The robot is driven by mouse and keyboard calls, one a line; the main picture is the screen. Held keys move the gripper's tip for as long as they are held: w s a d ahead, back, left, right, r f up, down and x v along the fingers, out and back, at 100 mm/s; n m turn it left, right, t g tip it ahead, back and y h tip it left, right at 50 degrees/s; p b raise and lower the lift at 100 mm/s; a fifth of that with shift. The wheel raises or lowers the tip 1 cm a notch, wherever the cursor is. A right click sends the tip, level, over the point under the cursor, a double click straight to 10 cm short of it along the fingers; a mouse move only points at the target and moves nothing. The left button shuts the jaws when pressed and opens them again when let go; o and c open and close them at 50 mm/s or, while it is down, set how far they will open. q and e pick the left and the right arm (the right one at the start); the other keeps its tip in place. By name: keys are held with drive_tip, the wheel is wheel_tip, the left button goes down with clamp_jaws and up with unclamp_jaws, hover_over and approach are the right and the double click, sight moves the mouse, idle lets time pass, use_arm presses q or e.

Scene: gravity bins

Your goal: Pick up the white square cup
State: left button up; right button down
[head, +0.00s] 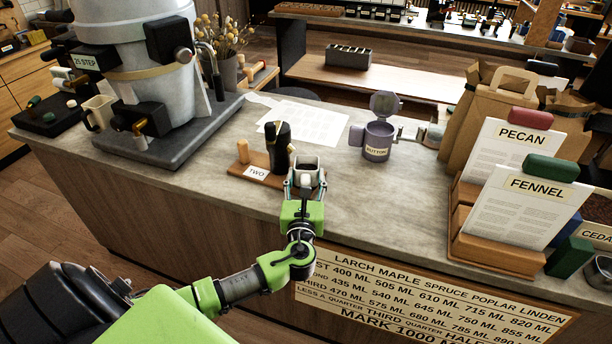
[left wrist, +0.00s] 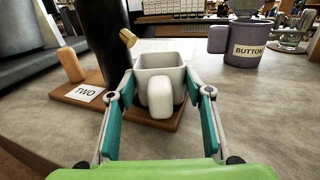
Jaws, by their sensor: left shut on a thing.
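The white square cup (left wrist: 160,64) stands upright on the right end of a wooden board (left wrist: 90,104) with a "TWO" label, in the left wrist view. Its rounded white handle faces my wrist camera. My left gripper (left wrist: 160,95) has its fingers on both sides of the cup and is shut on it. In the head view the cup (head: 307,163) shows only in part, behind my left gripper (head: 305,183). Whether its base touches the board is hard to tell. My right gripper is in neither view.
A black cylinder (head: 279,148) with a brass knob stands close left of the cup. A purple lidded mug (head: 378,140) labelled "BUTTON" stands to the right. A large grey machine (head: 160,70) fills the left. Sign stands (head: 525,205) sit at right. Counter between is clear.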

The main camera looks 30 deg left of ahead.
sight(306, 174)
use_arm(q)
wheel_tip(306, 174, up, 18)
drive_tip(key=shift+p, duration=0.3)
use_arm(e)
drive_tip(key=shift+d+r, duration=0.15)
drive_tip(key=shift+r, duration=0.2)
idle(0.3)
